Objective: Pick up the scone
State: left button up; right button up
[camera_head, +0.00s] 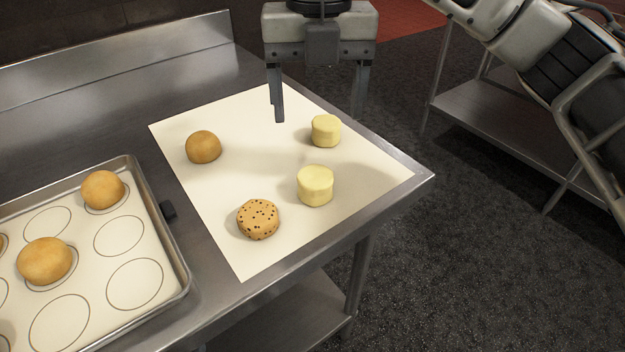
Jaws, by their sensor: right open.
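Two pale yellow, scone-shaped rounds lie on a cream sheet (215,190): a far one (326,131) and a nearer one (315,187). Which one is the scone of the task I cannot tell. My right gripper (319,108) hangs above the far edge of the sheet with its two fingers apart and nothing between them. Its tips appear above and behind the far yellow round, not touching it. My left gripper is not in view.
A brown bun (203,147) and a chocolate-chip cookie (258,220) share the sheet. A metal baking tray (158,220) with buns (102,190) and marked circles stands left on the steel table (120,95). The table ends right of the sheet; another steel table (510,125) stands beyond.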

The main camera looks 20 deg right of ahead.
aim_at(316, 175)
notch_tip(316, 175, down, 7)
jog(key=shift+f, duration=0.1)
jog(key=shift+s+a+f+p, duration=0.15)
jog(key=shift+f+p, duration=0.2)
jog(key=shift+f, duration=2.4)
jog(key=shift+c, duration=0.3)
jog(key=c, duration=1)
